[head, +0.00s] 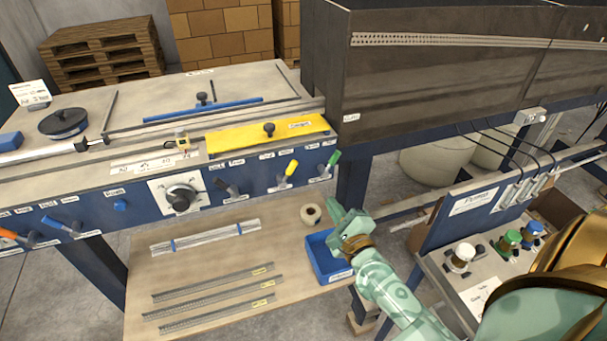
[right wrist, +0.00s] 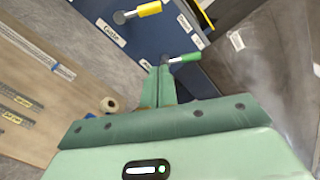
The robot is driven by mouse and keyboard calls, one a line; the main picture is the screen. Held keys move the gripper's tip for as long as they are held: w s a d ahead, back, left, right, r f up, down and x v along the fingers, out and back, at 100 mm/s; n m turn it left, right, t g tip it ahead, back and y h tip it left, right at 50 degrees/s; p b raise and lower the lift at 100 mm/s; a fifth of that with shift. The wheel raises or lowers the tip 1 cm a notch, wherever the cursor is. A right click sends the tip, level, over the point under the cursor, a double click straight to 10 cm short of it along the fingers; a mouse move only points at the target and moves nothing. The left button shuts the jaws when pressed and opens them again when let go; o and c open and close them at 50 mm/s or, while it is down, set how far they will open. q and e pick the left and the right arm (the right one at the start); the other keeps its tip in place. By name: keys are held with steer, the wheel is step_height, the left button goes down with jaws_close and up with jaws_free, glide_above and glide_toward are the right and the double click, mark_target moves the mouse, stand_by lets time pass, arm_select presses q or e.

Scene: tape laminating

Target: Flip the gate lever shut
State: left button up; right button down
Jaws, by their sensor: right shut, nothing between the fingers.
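A row of levers runs along the blue front panel of the bench. The green-handled lever (head: 333,159) is at its right end, and the yellow-handled lever (head: 291,169) is left of it. My right gripper (head: 338,210) is shut and empty, below the green lever. In the right wrist view my shut fingers (right wrist: 159,84) point at the panel, with the green lever (right wrist: 184,58) just beyond their tips; I cannot tell whether they touch. The yellow lever (right wrist: 148,10) is farther up-left. My left gripper is out of view.
A lower wooden shelf (head: 190,265) holds metal strips, a tape roll (head: 310,214) and a blue bin (head: 322,262) close to my right gripper. A dark cabinet (head: 400,95) stands at the right. A pump panel (head: 473,202) is at the lower right.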

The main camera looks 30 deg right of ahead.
steer(key=w+a+r, duration=0.1)
steer(key=w+r, duration=0.1)
steer(key=w, duration=0.9)
steer(key=shift+a+p, duration=0.15)
steer(key=shift+p, duration=0.25)
steer(key=shift+w, duration=0.1)
steer(key=shift+r, duration=0.2)
steer(key=shift+a+r+n+p, duration=0.1)
steer(key=shift+n+p, duration=0.3)
steer(key=shift+p, duration=0.05)
